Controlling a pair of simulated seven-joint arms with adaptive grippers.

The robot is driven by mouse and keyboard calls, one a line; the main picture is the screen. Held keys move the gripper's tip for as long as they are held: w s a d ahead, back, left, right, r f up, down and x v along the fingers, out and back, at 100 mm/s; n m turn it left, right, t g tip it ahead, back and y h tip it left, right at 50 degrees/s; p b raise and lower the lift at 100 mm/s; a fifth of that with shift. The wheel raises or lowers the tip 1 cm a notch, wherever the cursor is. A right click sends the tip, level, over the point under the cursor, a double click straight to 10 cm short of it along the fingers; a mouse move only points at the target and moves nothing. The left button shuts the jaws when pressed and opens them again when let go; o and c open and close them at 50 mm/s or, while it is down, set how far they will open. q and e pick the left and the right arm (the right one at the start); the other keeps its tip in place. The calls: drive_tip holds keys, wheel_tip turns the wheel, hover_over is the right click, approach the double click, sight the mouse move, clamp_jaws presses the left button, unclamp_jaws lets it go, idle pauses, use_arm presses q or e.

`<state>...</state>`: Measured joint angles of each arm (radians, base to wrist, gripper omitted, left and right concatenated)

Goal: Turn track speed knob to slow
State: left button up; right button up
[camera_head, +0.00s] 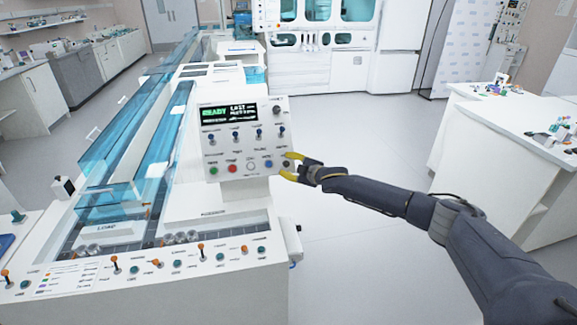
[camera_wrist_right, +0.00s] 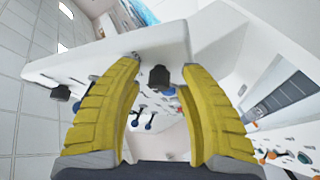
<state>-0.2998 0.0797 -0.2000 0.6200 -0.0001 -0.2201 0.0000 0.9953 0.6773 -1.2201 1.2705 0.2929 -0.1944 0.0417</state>
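The white control panel (camera_head: 243,140) stands upright on the track machine, with a lit display (camera_head: 229,114) reading READY in green. Its labels are too small to read, so I cannot tell which knob is the track speed knob. A dark knob (camera_head: 277,110) sits at the panel's upper right. My right gripper (camera_head: 288,166) is at the panel's lower right edge, its yellow fingers spread around a dark knob (camera_head: 286,163). In the right wrist view, a dark knob (camera_wrist_right: 160,78) shows between the open fingertips (camera_wrist_right: 160,72), with gaps on both sides. My left gripper is not in view.
Coloured round buttons, such as a red one (camera_head: 232,169), and several blue toggles (camera_head: 235,136) are close on the panel. Orange-tipped levers (camera_head: 201,249) line the machine's front ledge. Clear blue track covers (camera_head: 135,135) run behind left. Open floor (camera_head: 345,135) lies right of the panel.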

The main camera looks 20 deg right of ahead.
drive_tip(key=shift+o, duration=0.3)
drive_tip(key=shift+s+a+r, duration=0.1)
drive_tip(key=v, duration=1.2)
idle(0.3)
